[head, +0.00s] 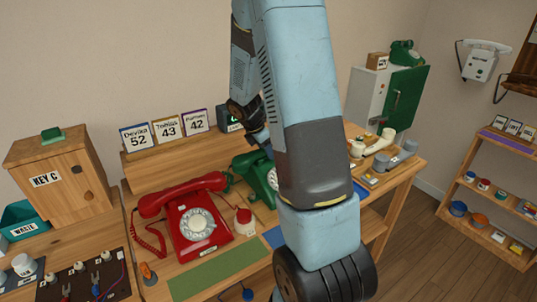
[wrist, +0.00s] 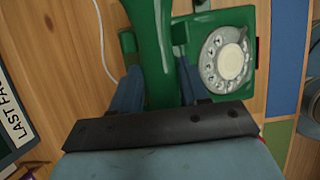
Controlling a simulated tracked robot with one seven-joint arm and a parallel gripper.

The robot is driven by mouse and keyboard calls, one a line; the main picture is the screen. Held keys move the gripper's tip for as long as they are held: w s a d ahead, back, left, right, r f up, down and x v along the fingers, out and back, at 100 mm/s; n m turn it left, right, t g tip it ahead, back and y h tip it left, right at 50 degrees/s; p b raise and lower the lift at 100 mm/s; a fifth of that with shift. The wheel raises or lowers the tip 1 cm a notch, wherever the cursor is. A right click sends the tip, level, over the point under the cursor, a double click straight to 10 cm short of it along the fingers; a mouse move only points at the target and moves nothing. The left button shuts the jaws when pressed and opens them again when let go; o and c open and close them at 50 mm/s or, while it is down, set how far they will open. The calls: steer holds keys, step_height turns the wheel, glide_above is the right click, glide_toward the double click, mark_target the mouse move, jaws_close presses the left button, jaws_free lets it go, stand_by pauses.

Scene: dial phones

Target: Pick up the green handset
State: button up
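The green phone (head: 262,176) stands on the desk right of the red phone, partly hidden behind my arm in the head view. In the wrist view its green handset (wrist: 155,45) runs up the picture beside the white dial (wrist: 226,58), seemingly on the phone. My gripper (wrist: 153,45) is over the handset, with one finger on each side of it. The fingers are spread apart; whether they touch the handset is hard to tell. In the head view my fingertips are hidden.
A red phone (head: 196,215) with a coiled cord stands to the left. A cream handset (head: 377,143) lies to the right. A shelf with number cards (head: 168,127) stands behind. A green mat (head: 219,270) lies in front.

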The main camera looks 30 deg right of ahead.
jaws_close()
